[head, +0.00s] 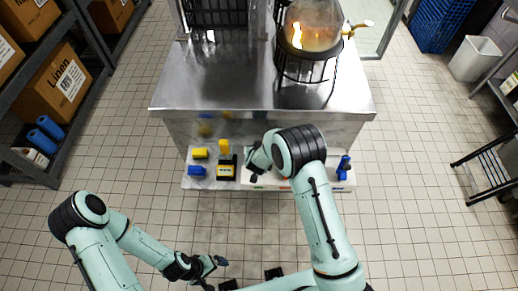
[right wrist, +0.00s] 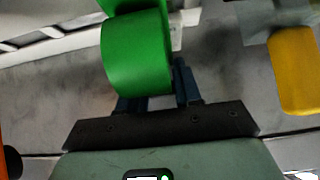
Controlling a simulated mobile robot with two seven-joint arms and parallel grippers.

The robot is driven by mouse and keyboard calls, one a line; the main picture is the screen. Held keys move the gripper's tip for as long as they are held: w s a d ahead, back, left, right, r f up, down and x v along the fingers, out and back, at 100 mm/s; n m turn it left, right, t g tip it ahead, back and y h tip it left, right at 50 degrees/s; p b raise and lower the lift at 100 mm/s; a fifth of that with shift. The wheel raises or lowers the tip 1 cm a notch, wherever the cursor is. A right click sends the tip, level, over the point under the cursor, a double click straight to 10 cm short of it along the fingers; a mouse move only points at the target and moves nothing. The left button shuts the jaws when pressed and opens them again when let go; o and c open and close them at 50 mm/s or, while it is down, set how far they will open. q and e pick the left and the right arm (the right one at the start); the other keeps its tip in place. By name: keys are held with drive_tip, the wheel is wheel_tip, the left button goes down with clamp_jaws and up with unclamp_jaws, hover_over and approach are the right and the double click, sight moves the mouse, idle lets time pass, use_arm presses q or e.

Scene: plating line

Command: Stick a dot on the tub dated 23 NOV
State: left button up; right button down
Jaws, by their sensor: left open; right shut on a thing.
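My right gripper (right wrist: 160,88) is shut on a green, rounded, roll-like thing (right wrist: 138,52), seen close up in the right wrist view; it hides part of the fingers. In the head view the right gripper (head: 254,177) is low over the shelf in front of the steel counter, just right of a black and yellow item (head: 227,170) with a small label. No date can be read, so I cannot tell which thing is the 23 NOV tub, and no dot can be made out. My left gripper (head: 214,265) is open and empty, low at the front, away from the shelf.
The shelf (head: 214,184) also holds yellow blocks (head: 200,153), a blue item (head: 196,171) and another blue item (head: 343,166) at its right end.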

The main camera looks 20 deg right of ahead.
drive_tip(key=shift+w+d+r, duration=0.25)
drive_tip(key=shift+w+r, duration=0.1)
drive_tip(key=shift+w, duration=0.05)
drive_tip(key=c, duration=0.9)
unclamp_jaws()
drive_tip(key=shift+f, duration=0.25)
drive_tip(key=shift+s+a+r, duration=0.1)
drive_tip(key=shift+s+a, duration=0.05)
drive_tip(key=v, duration=1.3)
